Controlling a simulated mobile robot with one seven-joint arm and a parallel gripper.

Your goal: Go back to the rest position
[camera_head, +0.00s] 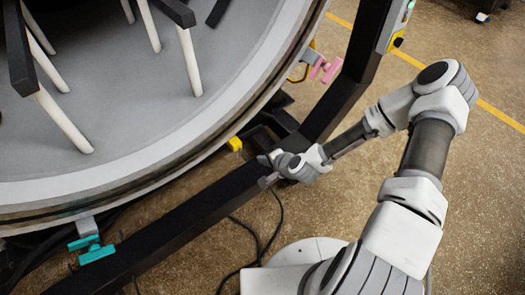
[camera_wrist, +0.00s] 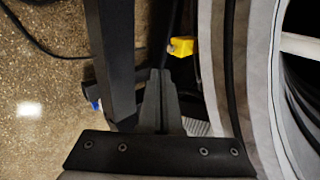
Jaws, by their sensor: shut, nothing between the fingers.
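My gripper (camera_head: 264,171) is in the middle of the head view, at the end of my bent arm. It is by the black frame beam below the round furnace chamber. In the wrist view my gripper (camera_wrist: 160,78) shows as dark fingers pressed together, with nothing between them. The fingers point toward the gap between a dark beam and the pale furnace rim (camera_wrist: 212,70). I cannot tell whether the gripper touches the beam. The furnace (camera_head: 150,110) fills the upper left of the head view, with several white rods inside.
The black beam (camera_head: 180,225) runs diagonally beside my arm. A yellow block (camera_head: 235,144), a pink clamp (camera_head: 325,69) and teal clamps (camera_head: 92,249) sit near the furnace rim. A black cable (camera_head: 262,245) lies on the floor. The brown floor (camera_head: 480,180) at right is clear.

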